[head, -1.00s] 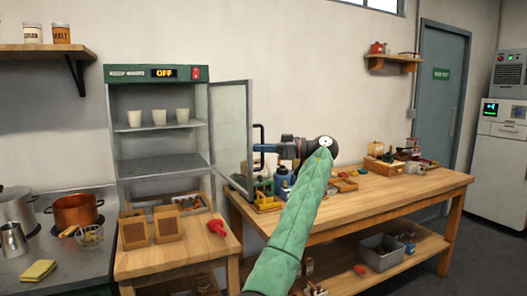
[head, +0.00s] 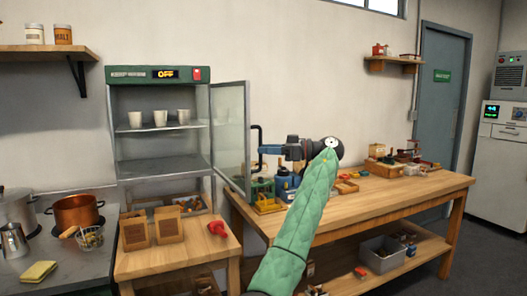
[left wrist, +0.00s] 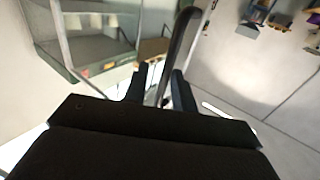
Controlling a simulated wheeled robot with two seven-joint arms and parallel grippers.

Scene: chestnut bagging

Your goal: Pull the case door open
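The display case (head: 157,75) stands against the wall at left, with white cups (head: 160,117) on its shelf. Its glass door (head: 231,135) stands swung out to the right, so the interior is exposed. The dark door handle (head: 256,137) is on the door's free edge; it also shows as a curved bar (left wrist: 178,45) in the left wrist view. My left gripper (head: 266,149) points left at the handle. In the left wrist view its two fingers (left wrist: 158,88) stand apart on either side of the bar, with a gap visible. My right gripper is out of view.
A wooden workbench (head: 400,192) with tools and small boxes stands right of the door, under my left arm. A small wooden table (head: 160,262) holds two brown boxes and a red-handled item before the case. A counter with pots (head: 76,212) is at far left.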

